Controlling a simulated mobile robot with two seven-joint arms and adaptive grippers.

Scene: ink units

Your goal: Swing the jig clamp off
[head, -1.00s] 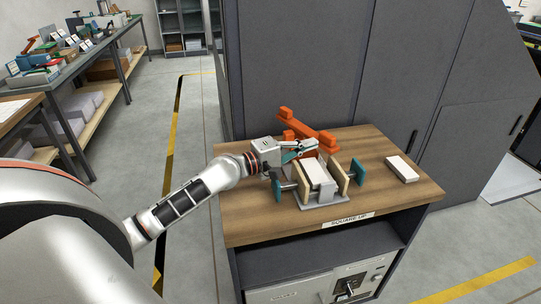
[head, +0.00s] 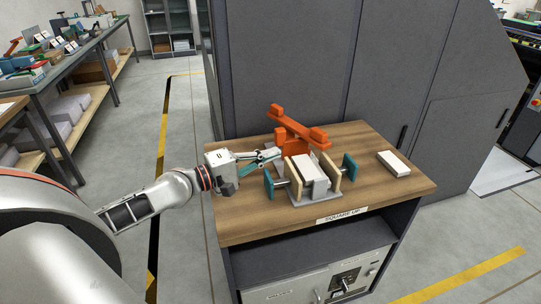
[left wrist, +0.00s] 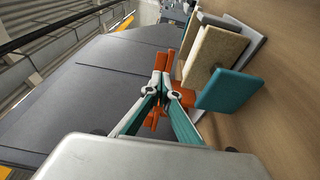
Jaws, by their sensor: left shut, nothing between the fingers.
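The orange jig clamp (head: 298,125) stands at the back of the jig on the wooden bench top. Its long bar slants from back left to front right on a post; in the head view the bar appears behind the white paper block (head: 312,180), not across it. The block sits between tan boards with teal end plates (head: 350,167). My left gripper (head: 277,153) is shut and empty, just left of the clamp's post; I cannot tell if they touch. In the left wrist view, orange clamp parts (left wrist: 184,102) show behind and beside the fingers (left wrist: 164,77). My right gripper is out of view.
A white block (head: 393,163) lies on the right of the bench top (head: 250,215), with bare wood around it. A tall dark grey cabinet (head: 290,60) rises right behind the bench. A "SQUARE UP" label (head: 342,216) marks the front edge.

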